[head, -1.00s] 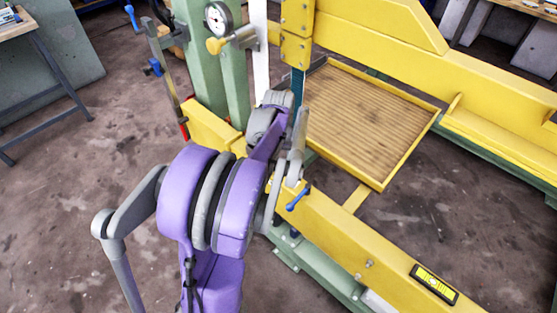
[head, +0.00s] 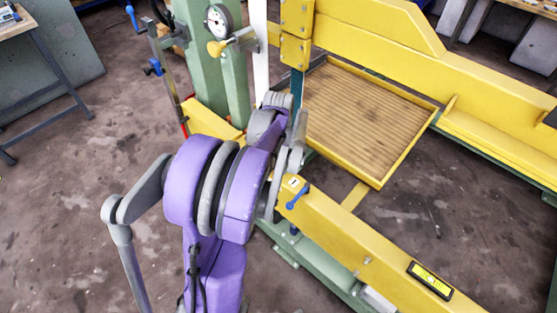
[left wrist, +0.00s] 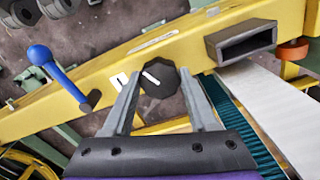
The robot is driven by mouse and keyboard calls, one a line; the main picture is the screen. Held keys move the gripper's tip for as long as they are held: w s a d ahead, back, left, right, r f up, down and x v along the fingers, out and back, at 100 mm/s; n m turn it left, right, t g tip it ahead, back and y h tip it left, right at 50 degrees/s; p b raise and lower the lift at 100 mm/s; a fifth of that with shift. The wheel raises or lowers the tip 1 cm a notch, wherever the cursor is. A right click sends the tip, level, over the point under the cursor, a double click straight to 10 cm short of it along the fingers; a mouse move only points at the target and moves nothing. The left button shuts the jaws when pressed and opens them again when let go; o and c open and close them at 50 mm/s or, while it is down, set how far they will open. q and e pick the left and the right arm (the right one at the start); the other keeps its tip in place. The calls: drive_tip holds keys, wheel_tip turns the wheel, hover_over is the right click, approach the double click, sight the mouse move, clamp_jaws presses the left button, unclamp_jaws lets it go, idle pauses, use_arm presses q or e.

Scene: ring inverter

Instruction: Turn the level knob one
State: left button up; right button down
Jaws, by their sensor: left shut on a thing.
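The level knob (left wrist: 160,78) is a black, many-sided dial with a white pointer line, set on the yellow beam in the left wrist view. A small white label (left wrist: 122,79) sits left of it, and the pointer line slants toward the upper left. My left gripper (left wrist: 160,80) has one finger on each side of the knob and is shut on it. In the head view, my purple left arm hides the knob and the fingers. A white label marked 1 (head: 293,183) shows on the beam beside the arm. My right gripper is in neither view.
A blue lever (left wrist: 58,75) stands left of the knob; it also shows in the head view (head: 298,197). A dark rectangular housing (left wrist: 242,42) is to its right. A yellow spirit level (head: 430,280) lies along the beam. A green post with a gauge (head: 217,20) stands behind.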

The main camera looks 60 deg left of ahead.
use_arm(q)
drive_tip(key=shift+m, duration=1.1)
drive_tip(key=o, duration=1.4)
drive_tip(key=shift+c, duration=0.2)
wheel_tip(320, 180, up, 11)
drive_tip(key=p, duration=0.1)
drive_tip(key=shift+f, duration=0.1)
